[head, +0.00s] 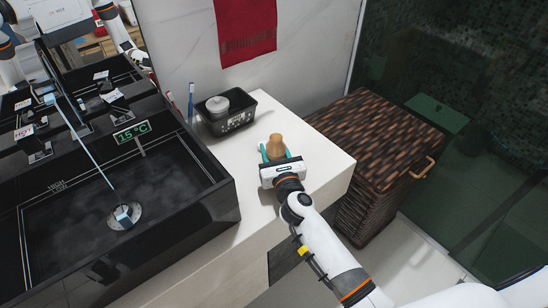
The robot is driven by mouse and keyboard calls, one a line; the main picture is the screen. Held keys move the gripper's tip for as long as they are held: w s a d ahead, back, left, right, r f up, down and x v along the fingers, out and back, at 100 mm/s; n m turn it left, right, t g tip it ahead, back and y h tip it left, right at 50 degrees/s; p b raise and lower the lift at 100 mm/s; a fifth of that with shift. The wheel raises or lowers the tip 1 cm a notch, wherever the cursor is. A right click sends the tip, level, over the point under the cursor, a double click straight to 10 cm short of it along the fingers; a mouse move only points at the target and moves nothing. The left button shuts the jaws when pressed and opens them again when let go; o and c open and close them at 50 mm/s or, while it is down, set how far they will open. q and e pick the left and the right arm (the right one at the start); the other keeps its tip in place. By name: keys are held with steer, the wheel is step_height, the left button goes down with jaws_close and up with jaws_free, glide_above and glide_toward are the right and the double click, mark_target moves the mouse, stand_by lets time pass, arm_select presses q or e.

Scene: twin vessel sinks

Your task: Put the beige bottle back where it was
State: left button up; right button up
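The beige bottle (276,145), with a rounded body and narrow neck, is upright over the white counter to the right of the black sink. My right gripper (276,151) reaches in from the lower right, with one teal finger on each side of the bottle. The fingers appear to touch the bottle's sides, so the gripper looks shut on it. The bottle's lower part is hidden by the gripper body, and I cannot tell whether its base touches the counter. My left gripper is not directly in view.
A black tray (238,122) holding a round grey container (218,105) stands behind the bottle. Toothbrushes (191,101) stand beside it. The black sink (150,185) is to the left. A woven hamper (380,135) is beyond the counter's right edge. White counter (325,160) is clear right of the bottle.

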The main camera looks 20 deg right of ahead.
steer(key=shift+f, duration=0.4)
steer(key=shift+f, duration=0.2)
steer(key=o, duration=1)
steer(key=shift+r, duration=0.1)
steer(key=shift+s+r, duration=0.1)
steer(key=s, duration=1.2)
steer(key=shift+a, duration=0.25)
